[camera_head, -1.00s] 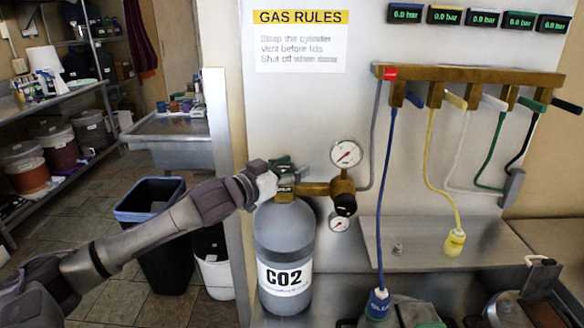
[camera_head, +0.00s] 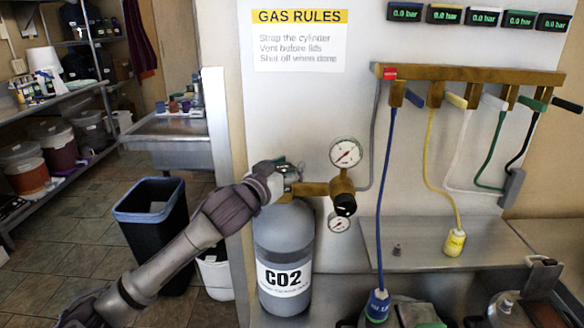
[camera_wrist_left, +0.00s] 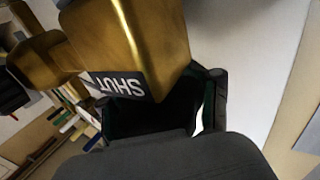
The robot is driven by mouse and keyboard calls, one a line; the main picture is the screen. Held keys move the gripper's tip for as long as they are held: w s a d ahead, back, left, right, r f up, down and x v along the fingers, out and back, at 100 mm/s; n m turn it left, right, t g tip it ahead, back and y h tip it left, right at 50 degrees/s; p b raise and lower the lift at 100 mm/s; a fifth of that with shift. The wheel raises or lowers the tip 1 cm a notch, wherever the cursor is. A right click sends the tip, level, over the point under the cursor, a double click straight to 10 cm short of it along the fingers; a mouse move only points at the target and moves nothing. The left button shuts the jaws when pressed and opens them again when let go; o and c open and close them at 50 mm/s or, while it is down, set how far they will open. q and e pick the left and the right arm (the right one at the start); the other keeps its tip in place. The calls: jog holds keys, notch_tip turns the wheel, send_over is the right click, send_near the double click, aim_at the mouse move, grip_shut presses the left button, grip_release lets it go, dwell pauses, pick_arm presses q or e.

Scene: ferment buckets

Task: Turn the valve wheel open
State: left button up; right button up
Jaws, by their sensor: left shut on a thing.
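The CO2 cylinder (camera_head: 284,235) stands upright, grey with a white "CO2" label. Its brass valve (camera_head: 312,189) is on top and also fills the upper part of the left wrist view (camera_wrist_left: 125,40). A tag on the valve (camera_wrist_left: 118,84) reads "SHUT", upside down in that view. The valve wheel (camera_head: 284,163) is dark green and mostly hidden behind my gripper in the head view. My left gripper (camera_head: 274,180) is at the wheel, left of the brass valve, and shut on it. The fingertip contact is hidden. My right gripper is not in view.
A gauge (camera_head: 346,153) and a black knob (camera_head: 345,204) sit right of the valve. A brass manifold (camera_head: 470,73) with coloured levers and hoses hangs on the wall panel. A black bin (camera_head: 155,225) stands left of the cylinder. A steel bench (camera_head: 430,252) is at right.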

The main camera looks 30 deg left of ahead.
pick_arm(q)
jog(key=n+y, duration=0.1)
jog(key=y, duration=0.1)
jog(key=n+y, duration=0.2)
jog(key=shift+s+a+f+g, duration=0.1)
jog(key=shift+a+f+g, duration=0.1)
jog(key=shift+g, duration=0.1)
jog(key=shift+o, duration=0.2)
jog(key=n+y, duration=0.1)
jog(key=g+y, duration=0.1)
jog(key=n+y, duration=0.1)
jog(key=y, duration=0.1)
jog(key=shift+s+a+f+n+g, duration=0.1)
jog(key=shift+s+a+n+g, duration=0.05)
jog(key=shift+a+n+g, duration=0.2)
jog(key=n+g+y+b, duration=0.2)
jog(key=g+y, duration=0.1)
jog(key=n+g+y+b, duration=0.1)
jog(key=n+y, duration=0.1)
jog(key=shift+s+a, duration=0.3)
jog(key=shift+a, duration=0.05)
jog(key=shift+s+a+n+g+y+b, duration=0.1)
jog(key=shift+n+g+y+b, duration=0.4)
jog(key=shift+g+y, duration=0.1)
jog(key=o, duration=0.9)
jog(key=shift+o, duration=0.4)
jog(key=shift+r, duration=0.3)
